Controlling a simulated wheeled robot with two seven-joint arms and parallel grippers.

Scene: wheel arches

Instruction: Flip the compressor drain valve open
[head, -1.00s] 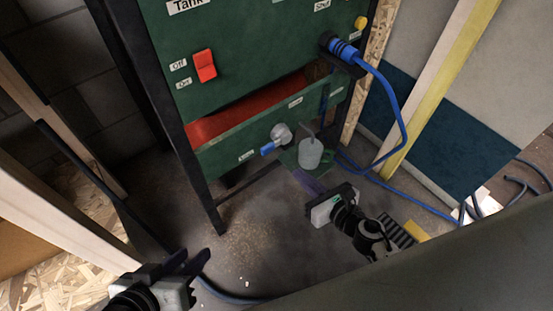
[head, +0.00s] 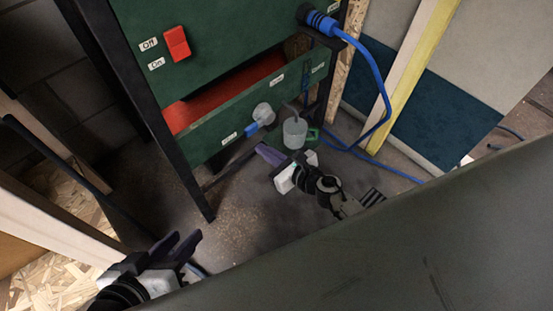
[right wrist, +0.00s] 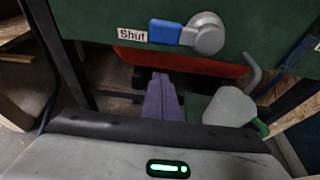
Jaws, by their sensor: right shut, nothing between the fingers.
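The drain valve is a grey round knob (head: 264,113) with a blue lever (head: 251,129) on the lower green panel. In the right wrist view the knob (right wrist: 206,34) is at the top and the blue lever (right wrist: 172,33) points left, its tip beside the "Shut" label (right wrist: 133,34). My right gripper (head: 261,149) is shut and empty, just below the lever and apart from it. Its purple fingers (right wrist: 159,78) show below the lever in the wrist view. My left gripper (head: 186,238) is open and empty at the lower left, away from the valve.
A pale cup (head: 295,132) stands right of the valve under a bent pipe, close to my right gripper. A red tank (head: 225,100) lies behind the panel. A red switch (head: 176,44) and a plugged blue hose (head: 379,85) are above. A dark frame leg (head: 192,180) stands left.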

